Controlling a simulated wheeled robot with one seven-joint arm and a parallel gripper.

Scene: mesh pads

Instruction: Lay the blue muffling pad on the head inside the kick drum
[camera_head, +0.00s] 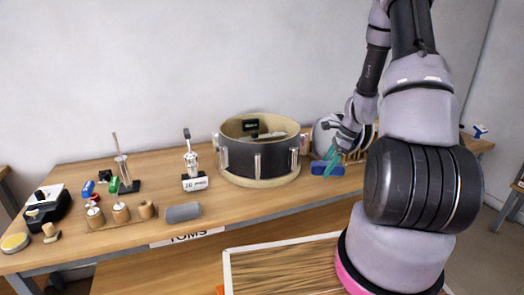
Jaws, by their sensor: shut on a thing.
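The blue muffling pad (328,169) is at the right part of the wooden table, just right of the large drum. My gripper (331,158), with teal fingers, reaches down to the pad and is shut on it. I cannot tell whether the pad touches the table. The kick drum (236,161) is a black open shell with wooden hoops, standing upright on the table left of my gripper. A small black block (250,126) and a pale flat piece show inside it; the head at its bottom is mostly hidden by the front wall.
A white-headed drum (322,137) stands behind my gripper. A grey pad (183,212) lies left of the kick drum, near a pedal-like stand (193,170) and a wooden block with several pegs (120,213). A framed tray (285,268) is below the table's front edge.

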